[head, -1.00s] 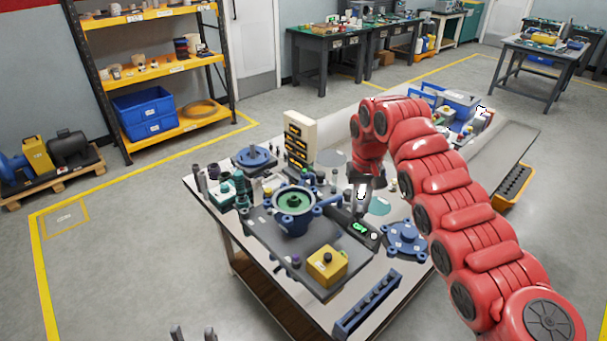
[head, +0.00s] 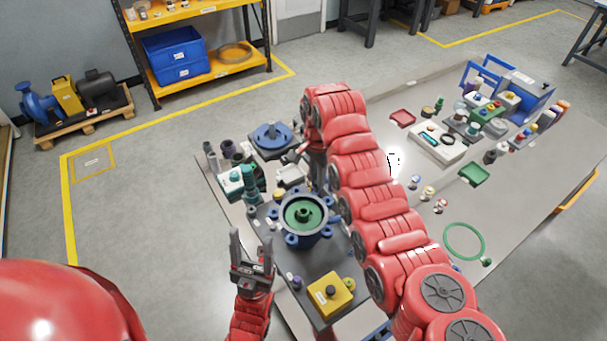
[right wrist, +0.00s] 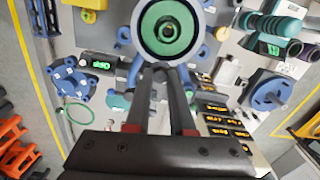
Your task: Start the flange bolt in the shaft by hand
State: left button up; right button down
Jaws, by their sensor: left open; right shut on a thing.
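The blue pump housing (head: 283,217) stands on a dark plate on the bench. The green shaft part (head: 304,213) shows in the middle of its opening; in the right wrist view the green shaft part (right wrist: 167,29) is at the top. My right gripper (right wrist: 159,70) has its fingertips close together at the housing's near rim, shut on a small part. That part is hidden between the tips, so I cannot make out whether it is the flange bolt. My left gripper (head: 252,238) is open, empty and upright, left of the housing.
A yellow box with a black knob (head: 330,293) sits on the plate in front of the housing. A blue flanged disc (head: 271,137) lies behind it, teal parts (head: 250,185) to its left. A green ring (head: 464,241) lies on the right half of the bench, which has clear room.

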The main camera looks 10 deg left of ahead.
jog(key=s+a+f+n, duration=0.2)
jog(key=f+n, duration=0.3)
jog(key=n, duration=0.5)
jog(key=shift+a+f+n, duration=0.3)
jog(key=shift+a, duration=0.25)
jog(key=shift+s, duration=0.1)
dwell(0.6)
jog(key=shift+f, duration=0.1)
dwell(0.3)
